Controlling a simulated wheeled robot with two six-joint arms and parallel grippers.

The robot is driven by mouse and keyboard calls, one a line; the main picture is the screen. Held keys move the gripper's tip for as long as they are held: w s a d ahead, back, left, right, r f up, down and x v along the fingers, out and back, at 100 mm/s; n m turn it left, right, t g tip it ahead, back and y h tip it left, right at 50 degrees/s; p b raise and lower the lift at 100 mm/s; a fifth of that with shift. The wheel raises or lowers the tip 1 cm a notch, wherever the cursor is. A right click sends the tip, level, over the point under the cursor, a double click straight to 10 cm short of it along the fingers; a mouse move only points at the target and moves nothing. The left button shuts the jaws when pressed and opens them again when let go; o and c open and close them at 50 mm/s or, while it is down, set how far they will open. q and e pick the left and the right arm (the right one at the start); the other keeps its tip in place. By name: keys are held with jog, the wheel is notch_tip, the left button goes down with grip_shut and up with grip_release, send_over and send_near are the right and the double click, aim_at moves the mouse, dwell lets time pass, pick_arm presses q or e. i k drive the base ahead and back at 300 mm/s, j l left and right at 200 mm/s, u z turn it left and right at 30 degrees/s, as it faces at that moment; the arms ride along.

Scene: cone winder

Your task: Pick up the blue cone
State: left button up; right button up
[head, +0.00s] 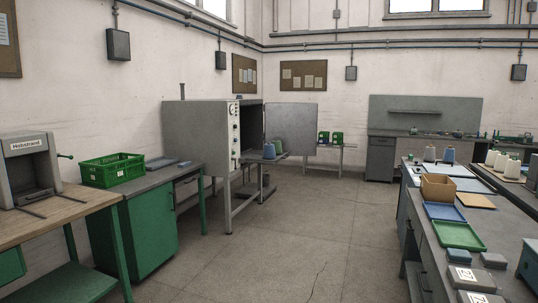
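On the right-hand workbench, a blue-grey cone (448,156) stands near a whitish cone (430,154). The cones are small in the picture, so their exact shades are hard to tell. Neither of my grippers is in view.
The grey cabinet (200,135) has its door (291,125) swung open. A green crate (112,169) sits on the left bench. The right bench carries a cardboard box (437,187), a blue tray (444,212) and a green tray (459,236). The floor (290,245) between is clear.

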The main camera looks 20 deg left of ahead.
aim_at(269, 152)
jog(key=i+j+u, duration=0.4)
jog(key=i, duration=0.45)
jog(key=i+u, duration=0.45)
jog(key=i, duration=2.55)
jog(key=i+j+z, duration=0.1)
jog(key=i, duration=1.95)
